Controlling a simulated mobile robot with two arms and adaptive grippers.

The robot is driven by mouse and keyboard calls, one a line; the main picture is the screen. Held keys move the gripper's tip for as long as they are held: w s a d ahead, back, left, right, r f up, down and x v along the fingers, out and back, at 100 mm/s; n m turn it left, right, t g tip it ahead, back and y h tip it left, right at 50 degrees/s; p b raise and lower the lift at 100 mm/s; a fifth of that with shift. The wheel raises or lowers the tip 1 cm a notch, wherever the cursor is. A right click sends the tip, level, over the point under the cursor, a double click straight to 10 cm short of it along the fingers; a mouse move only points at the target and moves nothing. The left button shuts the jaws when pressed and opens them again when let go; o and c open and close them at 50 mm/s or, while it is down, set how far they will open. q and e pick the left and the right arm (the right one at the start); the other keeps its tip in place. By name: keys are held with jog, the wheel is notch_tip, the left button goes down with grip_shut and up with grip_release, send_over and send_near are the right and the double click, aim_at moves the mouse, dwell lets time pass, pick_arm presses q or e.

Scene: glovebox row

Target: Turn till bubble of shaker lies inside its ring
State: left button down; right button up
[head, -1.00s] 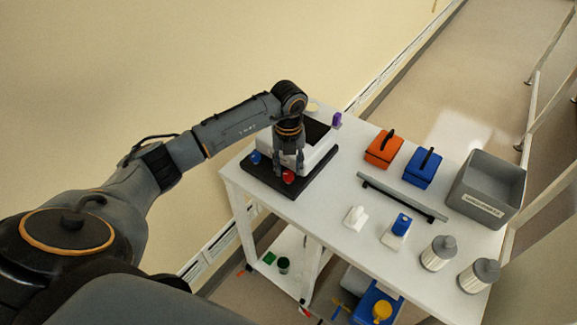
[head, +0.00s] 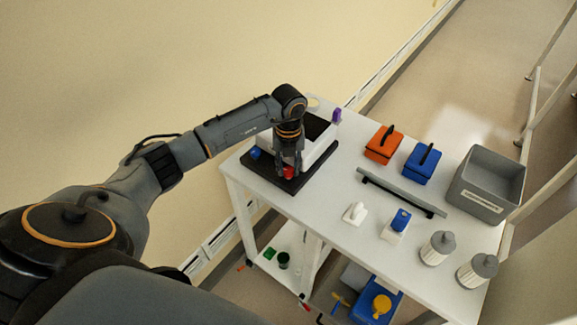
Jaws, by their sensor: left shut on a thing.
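The shaker (head: 322,150) is a white box with a dark top and a black base, at the far left of the white table. A blue knob (head: 255,153) and a red knob (head: 289,172) sit at its front corners, and a purple knob (head: 336,116) shows at its back right. My left gripper (head: 288,170) points down at the front of the shaker, shut on the red knob, which its fingers partly cover. The bubble and its ring are too small or hidden to make out. My right gripper is out of view.
An orange case (head: 383,145), a blue case (head: 421,165) and a grey bin (head: 485,190) stand at the back right. A lower shelf holds small items.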

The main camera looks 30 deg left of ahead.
aim_at(288, 169)
pick_arm(q)
jog(key=m+b, duration=0.4)
jog(key=m, duration=0.1)
jog(key=shift+w+f, duration=0.1)
jog(key=shift+f, duration=0.05)
jog(key=m+b, duration=0.3)
jog(key=shift+m+b, duration=0.35)
jog(key=shift+m, duration=0.05)
jog(key=shift+r+m+b, duration=0.2)
jog(key=shift+m+b, duration=0.35)
jog(key=shift+m, duration=0.45)
jog(key=c, duration=1.3)
grip_release()
notch_tip(288, 169, up, 12)
